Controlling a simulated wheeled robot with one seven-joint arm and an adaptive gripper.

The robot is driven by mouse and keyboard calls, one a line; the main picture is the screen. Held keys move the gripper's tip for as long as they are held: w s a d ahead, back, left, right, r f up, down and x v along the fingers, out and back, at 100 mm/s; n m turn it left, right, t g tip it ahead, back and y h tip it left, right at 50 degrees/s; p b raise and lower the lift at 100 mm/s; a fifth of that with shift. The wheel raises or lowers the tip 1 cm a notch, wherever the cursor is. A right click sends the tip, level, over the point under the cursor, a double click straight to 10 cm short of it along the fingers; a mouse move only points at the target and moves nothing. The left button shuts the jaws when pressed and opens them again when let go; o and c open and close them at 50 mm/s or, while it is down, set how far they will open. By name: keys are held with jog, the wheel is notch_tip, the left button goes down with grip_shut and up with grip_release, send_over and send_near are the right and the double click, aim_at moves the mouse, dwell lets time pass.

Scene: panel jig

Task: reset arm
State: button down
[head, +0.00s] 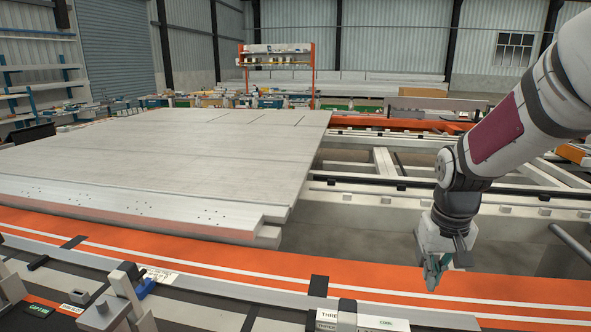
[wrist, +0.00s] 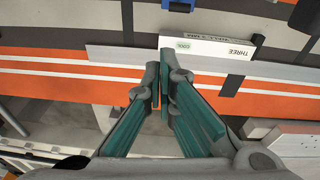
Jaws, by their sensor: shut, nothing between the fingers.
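My gripper (head: 432,278) hangs at the end of my arm on the right of the head view, pointing down over the orange rail of the jig. In the wrist view my gripper (wrist: 160,82) has its green-padded fingers closed together at the tips, with nothing held. Below the fingertips in that view lie the orange band (wrist: 60,68) with white lines and a white block marked THREE (wrist: 215,47).
A large grey panel (head: 180,150) lies on the jig at left and centre. The jig's open frame (head: 385,162) is behind my gripper. Clamps (head: 125,290) and labelled blocks (head: 365,322) line the near edge. A shelf rack (head: 277,50) stands far back.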

jog(key=s+a+r+t, duration=0.1)
jog(key=s+a+r, duration=0.1)
jog(key=s, duration=0.5)
jog(key=s+a+r+n+t, duration=0.1)
jog(key=s+a+r, duration=0.2)
jog(key=s+r, duration=0.2)
jog(key=s+a+r+t, duration=0.1)
jog(key=s+a+r, duration=0.2)
jog(key=s, duration=0.6)
jog(key=shift+s+r+y, duration=0.2)
jog(key=shift+s+y, duration=0.1)
jog(key=shift+s, duration=0.05)
jog(key=shift+w+d+n, duration=0.1)
jog(key=shift+n, duration=0.2)
